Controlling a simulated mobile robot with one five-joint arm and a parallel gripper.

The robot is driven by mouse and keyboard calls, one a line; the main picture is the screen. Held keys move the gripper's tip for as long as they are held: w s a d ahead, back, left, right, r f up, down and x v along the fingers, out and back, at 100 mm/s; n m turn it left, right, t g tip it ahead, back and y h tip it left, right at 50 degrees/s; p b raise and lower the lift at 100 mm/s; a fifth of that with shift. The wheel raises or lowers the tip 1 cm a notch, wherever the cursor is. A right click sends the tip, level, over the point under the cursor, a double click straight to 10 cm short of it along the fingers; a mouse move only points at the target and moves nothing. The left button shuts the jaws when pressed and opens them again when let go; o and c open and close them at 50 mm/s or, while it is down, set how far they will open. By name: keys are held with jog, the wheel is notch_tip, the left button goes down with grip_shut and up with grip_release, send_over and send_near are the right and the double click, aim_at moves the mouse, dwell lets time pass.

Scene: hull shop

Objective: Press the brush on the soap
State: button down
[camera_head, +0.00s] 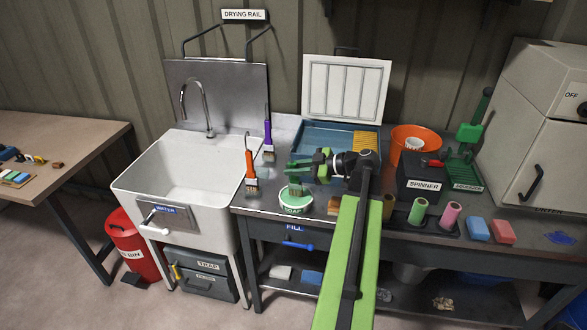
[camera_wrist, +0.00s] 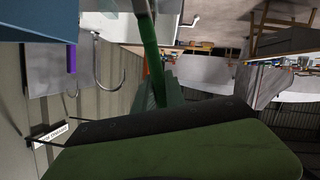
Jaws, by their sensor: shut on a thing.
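The soap (camera_head: 296,208) is a round white tub with a green label, standing on the bench top just right of the sink. My gripper (camera_head: 303,170) is above the tub and shut on a brush. The brush's green handle (camera_wrist: 149,48) shows in the wrist view, running up from my gripper (camera_wrist: 158,95). In the head view the brush's bristles (camera_head: 295,190) point down at the tub's top. I cannot tell whether they touch the soap. An orange-handled brush (camera_head: 250,165) and a purple-handled brush (camera_head: 268,135) are upright to the left.
The sink (camera_head: 190,170) is at left, with the drying rail (camera_head: 225,40) behind it. A blue tray (camera_head: 315,135) lies behind my gripper. An orange bucket (camera_head: 420,135), the spinner (camera_head: 422,178), rollers (camera_head: 451,214) and sponges (camera_head: 502,231) occupy the bench at right.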

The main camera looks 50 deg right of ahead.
notch_tip(320, 180, up, 7)
jog(key=p, duration=0.7)
jog(key=shift+r, duration=0.1)
jog(key=shift+f, duration=0.2)
